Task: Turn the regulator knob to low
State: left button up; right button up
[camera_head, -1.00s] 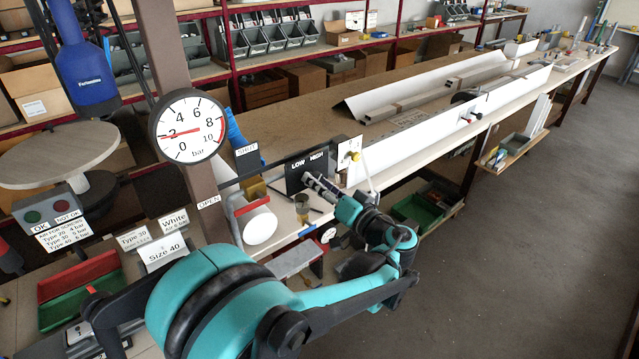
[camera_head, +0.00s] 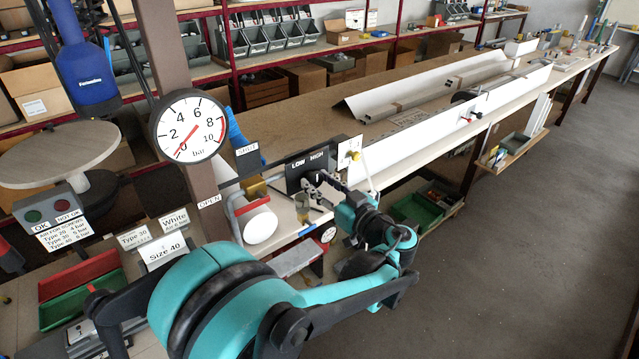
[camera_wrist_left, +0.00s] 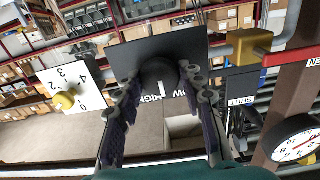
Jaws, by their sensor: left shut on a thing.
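The black regulator panel (camera_head: 293,168) with LOW and HIGH lettering stands at the middle of the head view. In the left wrist view, the round dark regulator knob (camera_wrist_left: 160,74) sits on this panel (camera_wrist_left: 130,60). A white mark on the knob points toward the edge with the lettering, between the two words. My left gripper (camera_head: 312,184) is at the panel, its fingers (camera_wrist_left: 160,82) on both sides of the knob and shut on it. The fingers partly cover the lettering. The pressure gauge (camera_head: 188,125) has its red needle near 0. My right gripper is not in view.
A white plate with a yellow knob (camera_wrist_left: 65,100) stands beside the panel. A yellow valve block (camera_wrist_left: 246,46) with a red lever (camera_wrist_left: 290,57) is on the other side.

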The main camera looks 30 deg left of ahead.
pick_arm(q)
jog(key=shift+f, duration=0.1)
dwell(0.3)
jog(key=o, duration=1.2)
jog(key=shift+c, duration=0.2)
jog(key=v, duration=1.2)
